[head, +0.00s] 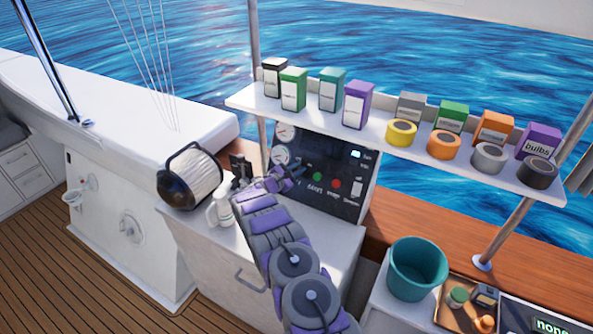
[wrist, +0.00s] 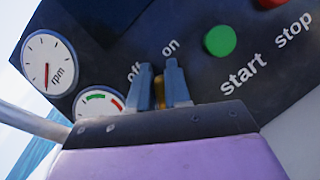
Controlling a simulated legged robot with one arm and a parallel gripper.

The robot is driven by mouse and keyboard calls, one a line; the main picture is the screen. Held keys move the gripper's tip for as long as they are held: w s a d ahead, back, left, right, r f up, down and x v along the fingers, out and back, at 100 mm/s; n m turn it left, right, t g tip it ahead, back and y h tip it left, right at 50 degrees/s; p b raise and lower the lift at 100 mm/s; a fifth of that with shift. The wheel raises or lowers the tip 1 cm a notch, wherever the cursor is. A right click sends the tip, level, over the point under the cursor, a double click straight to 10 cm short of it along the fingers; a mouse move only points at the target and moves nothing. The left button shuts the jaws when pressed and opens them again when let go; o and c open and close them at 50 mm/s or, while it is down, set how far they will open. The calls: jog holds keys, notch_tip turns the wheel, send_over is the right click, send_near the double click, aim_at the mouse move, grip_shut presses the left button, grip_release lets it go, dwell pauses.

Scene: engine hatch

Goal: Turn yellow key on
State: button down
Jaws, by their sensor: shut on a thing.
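In the wrist view, the yellow key (wrist: 159,92) shows as a narrow strip between the two blue-grey fingers of my gripper (wrist: 163,84). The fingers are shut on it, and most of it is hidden. The "off" label (wrist: 133,70) is just left of the fingertips and the "on" label (wrist: 171,47) just above them. The key's exact angle cannot be told. In the head view, my gripper (head: 291,174) is at the left part of the dark control panel (head: 345,160), and the key is hidden there.
A green start button (wrist: 220,40) and gauges (wrist: 49,62) flank the fingers. A shelf (head: 375,130) of boxes and tape rolls overhangs the panel. A black-and-white cylinder (head: 195,178) and white bottle (head: 222,207) stand left of my arm. A teal bucket (head: 417,268) stands right.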

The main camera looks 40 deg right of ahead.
jog(key=m, duration=0.2)
jog(key=m+g, duration=0.1)
jog(key=m, duration=0.1)
jog(key=m+g+y, duration=0.1)
jog(key=shift+s+f+m+b, duration=0.25)
jog(key=shift+m+b, duration=0.05)
jog(key=shift+m, duration=0.1)
jog(key=shift+f+g, duration=0.1)
jog(key=shift+g, duration=0.2)
jog(key=c, duration=1.2)
grip_release()
jog(key=shift+o, duration=0.2)
jog(key=a+r+p, duration=0.2)
jog(key=a+r, duration=0.1)
jog(key=a, duration=1.4)
jog(key=shift+r, duration=0.2)
jog(key=shift+m, duration=0.3)
